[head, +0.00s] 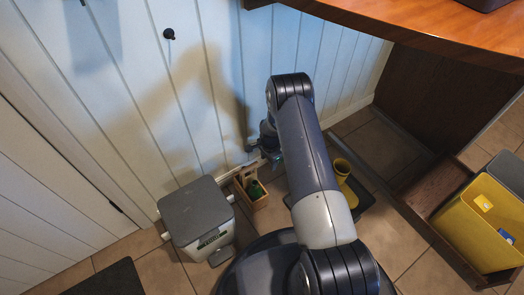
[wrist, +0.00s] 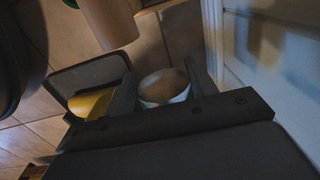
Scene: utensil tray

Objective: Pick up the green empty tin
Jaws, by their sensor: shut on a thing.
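A round tin (wrist: 163,88) with a pale, greenish rim sits between the two dark fingers of my gripper (wrist: 161,78) in the wrist view. I see into its open top, and the inside looks brownish and empty. The fingers press on it from both sides. In the head view my gripper (head: 268,143) is low by the white panelled wall, partly hidden behind my arm. A small bluish-green patch there seems to be the tin (head: 277,160). I cannot tell whether it touches the floor.
A wooden caddy (head: 262,203) with a green bottle (head: 256,189) stands just left of my gripper. A grey-lidded bin (head: 194,210) is further left. Yellow boots (head: 343,172) on a dark tray (head: 363,196) are to the right. A yellow bin (head: 480,225) stands far right, below a wooden counter (head: 420,30).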

